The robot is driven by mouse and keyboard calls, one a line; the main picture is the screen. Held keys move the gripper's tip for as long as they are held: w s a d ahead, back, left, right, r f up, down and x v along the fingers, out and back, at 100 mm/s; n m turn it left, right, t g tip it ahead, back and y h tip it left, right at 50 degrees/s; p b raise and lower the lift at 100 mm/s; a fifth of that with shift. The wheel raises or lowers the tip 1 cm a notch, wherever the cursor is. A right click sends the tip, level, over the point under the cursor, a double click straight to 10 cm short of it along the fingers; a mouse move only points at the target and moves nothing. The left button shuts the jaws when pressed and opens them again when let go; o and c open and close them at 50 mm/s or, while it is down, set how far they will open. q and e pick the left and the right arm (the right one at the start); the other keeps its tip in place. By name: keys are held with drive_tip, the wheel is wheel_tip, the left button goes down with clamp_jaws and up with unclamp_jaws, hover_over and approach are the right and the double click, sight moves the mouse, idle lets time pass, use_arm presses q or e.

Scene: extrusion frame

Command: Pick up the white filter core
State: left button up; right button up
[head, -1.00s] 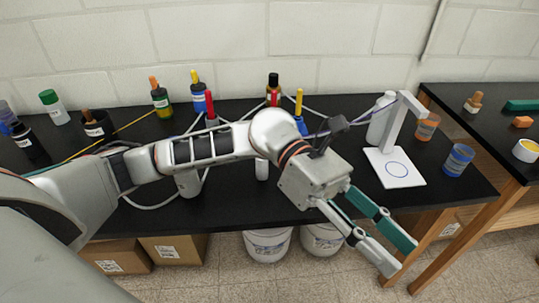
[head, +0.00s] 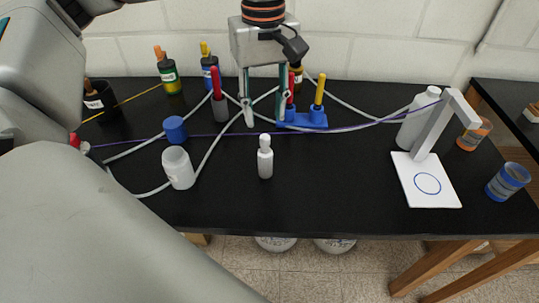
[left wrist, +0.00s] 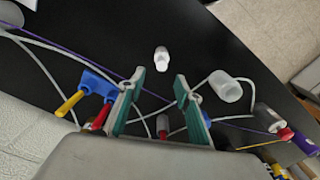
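The white filter core (head: 265,160) is a small upright white cylinder with a narrower top, standing on the black bench in the middle of the head view. In the left wrist view the white core (left wrist: 161,60) shows just beyond the fingertips, roughly centred between them. My left gripper (head: 265,121) points down over the bench, behind the core in the head view. Its two green-padded fingers are apart with nothing held between them, and they also show open in the left wrist view (left wrist: 159,76). My right gripper is not in view.
A white open cup (head: 179,170) and a blue cap (head: 175,129) lie left of the core. A blue holder (head: 303,121) with red and yellow handles is close to the gripper. White tubes and a purple cord cross the bench. A white stand (head: 428,183) is at right.

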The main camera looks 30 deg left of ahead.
sight(265, 137)
use_arm(q)
drive_tip(key=f, duration=0.5)
drive_tip(key=f+b, duration=0.1)
drive_tip(key=f, duration=0.1)
drive_tip(key=shift+s+d+f, duration=0.15)
drive_tip(key=shift+s+f, duration=0.05)
drive_tip(key=shift+s, duration=0.1)
drive_tip(key=shift+r, duration=0.1)
clamp_jaws()
